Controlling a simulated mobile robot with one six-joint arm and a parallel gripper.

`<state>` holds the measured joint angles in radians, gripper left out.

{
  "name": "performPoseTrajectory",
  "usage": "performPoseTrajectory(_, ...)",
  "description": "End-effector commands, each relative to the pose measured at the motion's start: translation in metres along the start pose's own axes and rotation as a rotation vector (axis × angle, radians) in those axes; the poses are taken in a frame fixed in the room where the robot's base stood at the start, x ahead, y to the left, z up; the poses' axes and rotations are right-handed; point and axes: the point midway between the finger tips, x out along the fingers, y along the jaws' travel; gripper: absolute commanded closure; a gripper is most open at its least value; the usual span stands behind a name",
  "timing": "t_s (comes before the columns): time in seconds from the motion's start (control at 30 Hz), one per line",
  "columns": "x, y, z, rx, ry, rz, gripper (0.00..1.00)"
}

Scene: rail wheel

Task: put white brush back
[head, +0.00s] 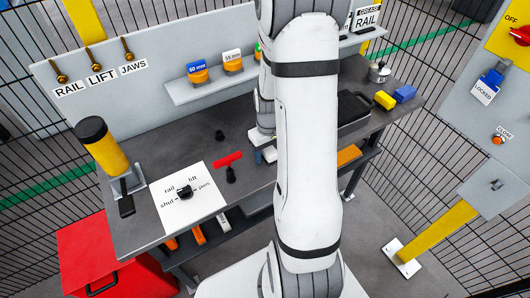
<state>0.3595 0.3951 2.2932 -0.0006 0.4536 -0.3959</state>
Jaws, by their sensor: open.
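My white arm crosses the middle of the head view and hides part of the grey workbench (135,225). My gripper (262,152) is low over the bench, just left of the arm link, and only partly shows. It is open. Small white and blue parts show around it, and I cannot tell which belong to the gripper. I cannot make out a white brush for certain; it may be hidden behind my arm.
A red-handled valve (229,164), a selector plate (168,202) and a yellow cylinder (103,148) stand left. Yellow (385,100) and blue (404,93) blocks and a metal pot (379,72) are right. A shelf (204,86) holds labelled cups. Mesh fencing surrounds the bench.

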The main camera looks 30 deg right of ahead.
Motion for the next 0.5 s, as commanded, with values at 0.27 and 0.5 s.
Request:
performPoseTrajectory(0.27,-0.010,0.001,-0.001,0.001,0.004,0.002,0.43)
performPoseTrajectory(0.5,-0.054,0.001,-0.002,0.001,0.007,0.003,0.43)
